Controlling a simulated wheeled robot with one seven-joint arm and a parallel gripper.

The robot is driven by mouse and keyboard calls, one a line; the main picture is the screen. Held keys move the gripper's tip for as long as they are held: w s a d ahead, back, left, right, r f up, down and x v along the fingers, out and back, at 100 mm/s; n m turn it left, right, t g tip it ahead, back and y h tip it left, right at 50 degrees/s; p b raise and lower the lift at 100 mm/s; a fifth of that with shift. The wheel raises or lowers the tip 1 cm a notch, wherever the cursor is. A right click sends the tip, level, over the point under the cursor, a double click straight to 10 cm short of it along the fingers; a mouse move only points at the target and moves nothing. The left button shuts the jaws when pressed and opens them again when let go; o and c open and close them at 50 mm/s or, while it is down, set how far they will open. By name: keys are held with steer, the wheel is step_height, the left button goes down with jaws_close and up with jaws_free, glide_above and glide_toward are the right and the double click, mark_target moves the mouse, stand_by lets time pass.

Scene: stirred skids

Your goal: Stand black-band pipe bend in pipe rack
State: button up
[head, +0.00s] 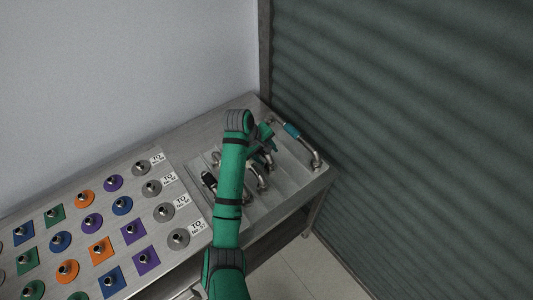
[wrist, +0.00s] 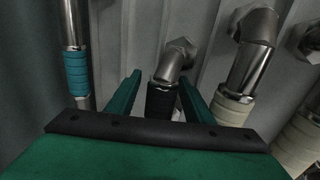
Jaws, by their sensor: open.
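The black-band pipe bend (wrist: 161,98) is in the wrist view, a metal elbow with a black band. My gripper (wrist: 160,77) is open, with one finger on each side of it, and I see no clear contact. In the head view my gripper (head: 266,138) is over the grey ribbed tray and hides part of what lies below. A dark-banded piece (head: 209,181) shows left of my arm; I cannot tell if it is the same bend. A board of upright metal pegs on coloured plates (head: 100,249) fills the left; I cannot tell whether it is the pipe rack.
A teal-band pipe (head: 291,130) lies near the right edge of the metal table (head: 178,138); it also shows in the wrist view (wrist: 76,70). White-band pipe bends (wrist: 240,75) lie right of the black one. A ribbed shutter (head: 420,130) stands close on the right.

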steer(key=v, duration=1)
steer(key=shift+r, duration=0.35)
